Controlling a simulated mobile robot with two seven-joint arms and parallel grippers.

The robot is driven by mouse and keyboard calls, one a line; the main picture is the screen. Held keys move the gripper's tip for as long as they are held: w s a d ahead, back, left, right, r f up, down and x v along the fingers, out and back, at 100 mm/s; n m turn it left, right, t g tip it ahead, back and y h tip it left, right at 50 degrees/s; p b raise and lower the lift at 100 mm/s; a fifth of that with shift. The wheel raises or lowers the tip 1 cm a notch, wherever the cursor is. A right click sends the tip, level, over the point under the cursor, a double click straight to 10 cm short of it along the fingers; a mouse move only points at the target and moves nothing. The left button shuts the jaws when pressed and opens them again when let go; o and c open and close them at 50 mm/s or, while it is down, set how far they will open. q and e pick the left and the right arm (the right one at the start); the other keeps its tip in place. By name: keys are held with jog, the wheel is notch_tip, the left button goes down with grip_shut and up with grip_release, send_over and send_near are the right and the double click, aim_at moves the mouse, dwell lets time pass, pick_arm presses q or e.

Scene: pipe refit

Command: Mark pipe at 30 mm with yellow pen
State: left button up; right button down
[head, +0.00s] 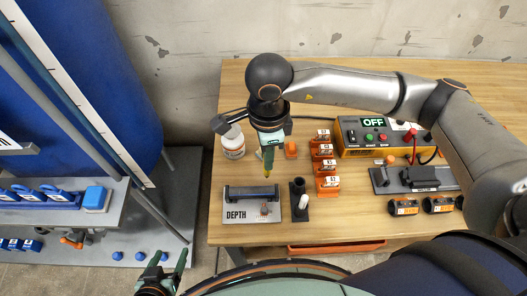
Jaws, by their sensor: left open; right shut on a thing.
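My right gripper (268,158) points down over the wooden table, shut on a slim yellow-tipped thing that looks like the yellow pen (267,174). Its tip is just above the back right of a grey plate marked DEPTH (236,215). A dark horizontal bar or pipe (250,193) lies across this plate; I cannot tell whether it is the pipe to mark, and no 30 mm scale is readable. My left gripper (169,270) is open and empty at the bottom, off the table's front left corner.
A black holder with a white piece (302,203) stands right of the plate. Orange labelled blocks (326,164), a white jar (233,143) and a control box reading OFF (372,137) stand behind. A blue-stocked shelf (60,200) is at left.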

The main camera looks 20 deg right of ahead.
jog(key=shift+s+a+m, duration=0.1)
jog(key=shift+a+m, duration=0.3)
jog(key=shift+m, duration=0.4)
jog(key=shift+f+b, duration=0.9)
jog(key=shift+f, duration=1.55)
jog(key=shift+f+b, duration=0.2)
jog(key=shift+b, duration=0.4)
jog(key=shift+f+b, duration=0.1)
jog(key=shift+b, duration=0.25)
jog(key=shift+f+b, duration=0.15)
jog(key=shift+b, duration=0.25)
